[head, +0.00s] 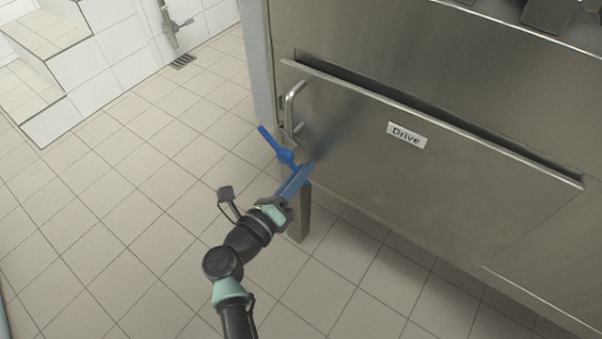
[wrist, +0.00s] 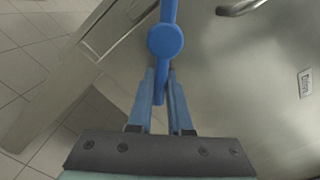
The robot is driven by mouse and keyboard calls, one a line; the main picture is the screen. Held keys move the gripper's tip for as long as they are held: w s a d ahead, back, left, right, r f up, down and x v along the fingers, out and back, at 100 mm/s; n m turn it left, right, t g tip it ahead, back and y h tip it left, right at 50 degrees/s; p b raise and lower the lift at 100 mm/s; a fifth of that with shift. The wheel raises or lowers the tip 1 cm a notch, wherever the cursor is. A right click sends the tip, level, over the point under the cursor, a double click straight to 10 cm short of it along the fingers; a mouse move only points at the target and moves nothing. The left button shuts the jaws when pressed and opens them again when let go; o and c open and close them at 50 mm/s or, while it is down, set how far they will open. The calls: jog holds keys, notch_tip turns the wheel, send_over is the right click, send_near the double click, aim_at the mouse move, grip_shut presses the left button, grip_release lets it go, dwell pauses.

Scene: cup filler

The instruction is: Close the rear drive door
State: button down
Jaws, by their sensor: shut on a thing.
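The rear drive door (head: 400,170) is a wide steel panel labelled "Drive" on the machine's side. A dark gap shows along its top edge, which stands out from the machine. A metal bar handle (head: 290,108) is at its left end. A blue lever (head: 267,137) with a round hub is at the door's lower left. In the wrist view the lever's hub (wrist: 165,41) is just beyond the fingertips. My gripper (head: 306,168) is shut on the lever's near end; the wrist view shows this end between both fingers (wrist: 161,88). The lever's attachment is unclear.
The steel machine (head: 370,30) fills the right side, with a leg (head: 300,215) below its left corner. The tiled floor (head: 110,190) to the left is open. White tiled steps (head: 85,60) and a floor drain (head: 182,62) are at the back left.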

jog(key=shift+w+a+f+m+b, duration=0.1)
jog(key=shift+a+f+m+b, duration=0.15)
jog(key=shift+m+b, duration=0.25)
jog(key=shift+w+a+f+m+b, duration=0.1)
jog(key=shift+f+m+b, duration=0.15)
jog(key=shift+m, duration=0.35)
jog(key=shift+a+r+m, duration=0.1)
jog(key=shift+m, duration=0.3)
jog(key=shift+w+d, duration=0.3)
jog(key=shift+w, duration=0.3)
jog(key=c, duration=0.8)
grip_release()
jog(key=shift+c, duration=0.2)
